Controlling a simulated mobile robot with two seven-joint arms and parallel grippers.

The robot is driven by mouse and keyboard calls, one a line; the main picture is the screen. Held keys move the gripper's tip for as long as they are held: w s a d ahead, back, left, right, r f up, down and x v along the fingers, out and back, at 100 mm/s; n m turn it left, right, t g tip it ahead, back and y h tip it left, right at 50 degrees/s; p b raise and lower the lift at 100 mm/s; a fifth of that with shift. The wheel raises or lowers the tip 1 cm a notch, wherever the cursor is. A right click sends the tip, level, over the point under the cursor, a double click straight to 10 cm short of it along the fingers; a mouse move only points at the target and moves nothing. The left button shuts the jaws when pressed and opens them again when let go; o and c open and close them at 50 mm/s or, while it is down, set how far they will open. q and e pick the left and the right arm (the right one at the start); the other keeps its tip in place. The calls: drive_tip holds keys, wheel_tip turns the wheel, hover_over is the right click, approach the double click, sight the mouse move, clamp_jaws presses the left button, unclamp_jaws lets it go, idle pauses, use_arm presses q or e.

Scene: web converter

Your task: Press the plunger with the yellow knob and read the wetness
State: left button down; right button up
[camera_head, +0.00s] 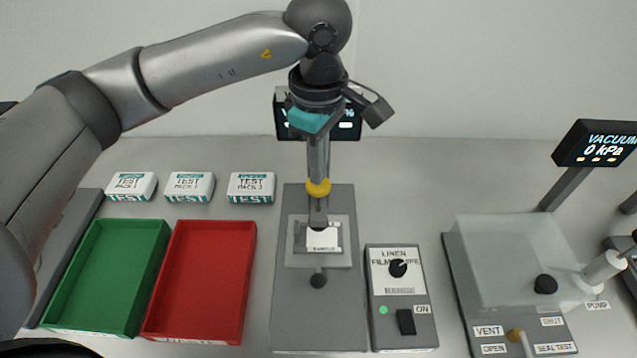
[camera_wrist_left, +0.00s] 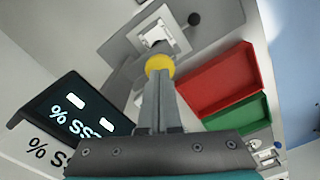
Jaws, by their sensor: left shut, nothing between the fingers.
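The yellow knob (camera_head: 318,187) tops the plunger of the grey press unit (camera_head: 289,215). It also shows in the left wrist view (camera_wrist_left: 160,65). My left gripper (camera_head: 318,176) points straight down, shut and empty, with its fingertips at the top of the knob; they seem to touch it. A white sample (camera_head: 322,239) lies in the holder under the plunger. The wetness display (camera_head: 348,124) stands behind and is mostly covered by my left wrist. In the left wrist view the display (camera_wrist_left: 78,115) shows a percent sign and cut-off letters; I cannot read a value. My right gripper is not in view.
A green tray (camera_head: 150,229) and a red tray (camera_head: 247,238) lie left of the press. Three test packs (camera_head: 189,186) stand behind them. A switch box (camera_head: 420,318) with a dial and a vacuum chamber (camera_head: 500,255) stand to the right. The vacuum display (camera_head: 598,142) reads 0 kPa.

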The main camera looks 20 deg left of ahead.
sight(318, 189)
use_arm(q)
drive_tip(key=shift+f+b, duration=2.6)
drive_tip(key=shift+f, duration=0.2)
drive_tip(key=shift+r, duration=0.25)
drive_tip(key=shift+r+p, duration=2.5)
drive_tip(key=shift+r, duration=1.95)
drive_tip(key=shift+s+f, duration=0.1)
